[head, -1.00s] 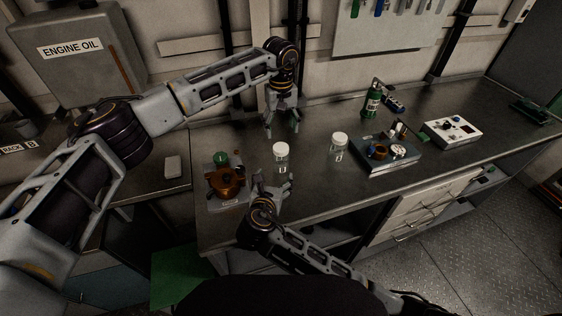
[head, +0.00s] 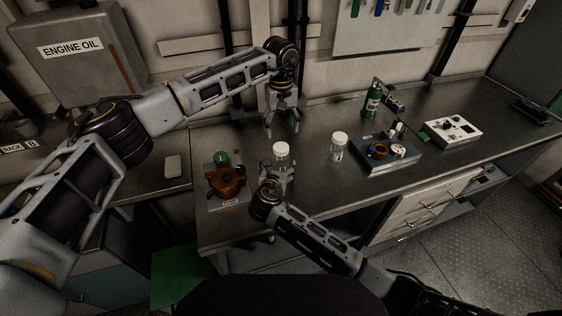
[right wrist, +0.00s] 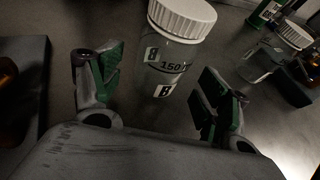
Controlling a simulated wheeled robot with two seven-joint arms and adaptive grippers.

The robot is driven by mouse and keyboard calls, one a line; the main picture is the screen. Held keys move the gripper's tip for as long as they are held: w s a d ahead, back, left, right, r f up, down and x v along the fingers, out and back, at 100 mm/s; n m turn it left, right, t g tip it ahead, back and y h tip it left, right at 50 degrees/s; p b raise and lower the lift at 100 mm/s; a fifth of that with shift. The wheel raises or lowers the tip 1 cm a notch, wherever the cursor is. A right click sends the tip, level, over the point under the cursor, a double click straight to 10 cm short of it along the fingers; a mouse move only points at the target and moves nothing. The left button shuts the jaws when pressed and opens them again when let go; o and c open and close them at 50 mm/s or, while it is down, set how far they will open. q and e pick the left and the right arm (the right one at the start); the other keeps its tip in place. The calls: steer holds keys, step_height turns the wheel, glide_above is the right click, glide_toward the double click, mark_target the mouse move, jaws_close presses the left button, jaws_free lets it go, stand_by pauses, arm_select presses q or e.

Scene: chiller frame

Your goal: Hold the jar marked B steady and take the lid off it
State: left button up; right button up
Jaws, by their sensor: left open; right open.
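A clear jar with a white ribbed lid (head: 281,149) stands upright on the bench; the lid is on. In the right wrist view its glass (right wrist: 168,60) carries "150" and labels that look like B. My right gripper (head: 278,169) is open low in front of this jar. In the right wrist view its fingers (right wrist: 160,72) are spread to either side of the jar, with gaps and no clear contact. My left gripper (head: 282,130) is open and empty, pointing down behind the jar, apart from it. Its fingertips' exact height is unclear.
A second white-lidded jar (head: 339,146) stands to the right. An orange-brown fixture (head: 226,181) and a green-topped item (head: 221,158) are close on the left. A grey tray with parts (head: 372,166), a green bottle (head: 371,106) and a white box (head: 452,132) stand further right.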

mark_target(280, 165)
steer(key=shift+x, duration=2.15)
steer(key=shift+c, duration=0.4)
jaws_close()
arm_select(q)
steer(key=shift+m, duration=0.3)
steer(key=m, duration=0.3)
steer(key=shift+m, duration=2.7)
